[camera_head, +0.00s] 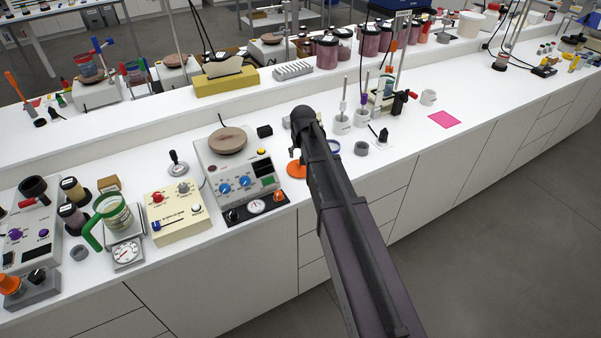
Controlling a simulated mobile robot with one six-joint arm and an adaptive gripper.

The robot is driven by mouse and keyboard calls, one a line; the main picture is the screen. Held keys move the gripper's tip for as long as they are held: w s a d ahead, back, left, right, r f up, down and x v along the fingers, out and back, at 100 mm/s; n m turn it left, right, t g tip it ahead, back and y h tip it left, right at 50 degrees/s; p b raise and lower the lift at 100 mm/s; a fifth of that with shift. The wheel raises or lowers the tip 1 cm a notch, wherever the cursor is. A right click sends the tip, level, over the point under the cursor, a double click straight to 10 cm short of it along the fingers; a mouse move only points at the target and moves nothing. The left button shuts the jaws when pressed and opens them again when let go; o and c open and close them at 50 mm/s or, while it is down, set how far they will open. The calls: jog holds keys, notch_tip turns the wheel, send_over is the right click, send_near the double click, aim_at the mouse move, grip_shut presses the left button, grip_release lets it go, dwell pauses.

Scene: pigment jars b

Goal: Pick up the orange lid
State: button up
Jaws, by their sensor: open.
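The orange lid (295,171) lies flat on the white bench, just right of the grey hotplate unit with dials. Its right part is hidden behind my arm. My gripper (297,157) is at the far end of my arm, above the lid in the picture. It is open, and mostly hidden by my own wrist and arm. I cannot tell how high it is over the lid or whether it touches it.

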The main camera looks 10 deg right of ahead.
jog(key=shift+b+x, duration=0.75)
jog(key=shift+x, duration=0.3)
jog(key=shift+w+f, duration=0.1)
jog(key=b+x, duration=0.3)
jog(key=shift+w, duration=0.35)
jog(key=shift+b+x, duration=0.9)
grip_shut()
